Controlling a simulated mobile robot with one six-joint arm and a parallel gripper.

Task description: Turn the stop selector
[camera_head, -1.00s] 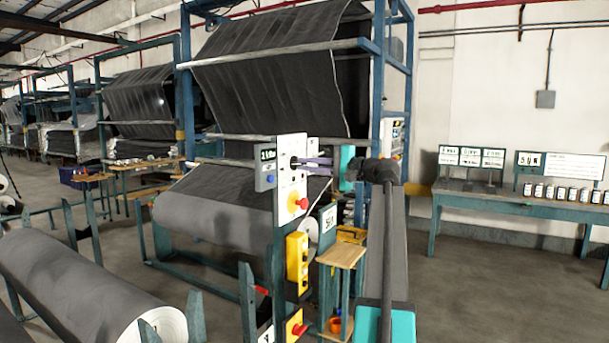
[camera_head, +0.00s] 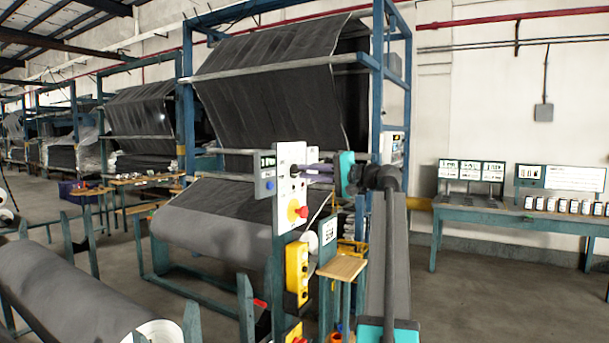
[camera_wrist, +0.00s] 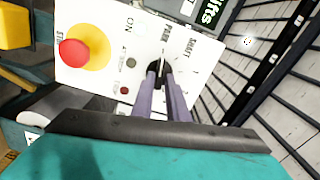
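The stop selector (camera_wrist: 153,70) is a small black rotary knob on a white control panel (camera_wrist: 110,50). In the head view the panel (camera_head: 287,157) stands upright near the middle, and the selector is hidden behind my fingers. My gripper (camera_wrist: 160,76) has two parallel purple-grey fingers reaching to the panel, with their tips on either side of the knob. A narrow dark gap shows between them. I cannot tell whether they press on the knob or stand open around it. My gripper also shows in the head view (camera_head: 306,170), with its teal body to the right.
A red mushroom button on a yellow base (camera_wrist: 75,52) sits beside the selector on the panel. A display (camera_wrist: 208,22) is at its edge. A yellow button box (camera_head: 297,272) hangs below. A wooden-topped stand (camera_head: 342,268) is close to my arm.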

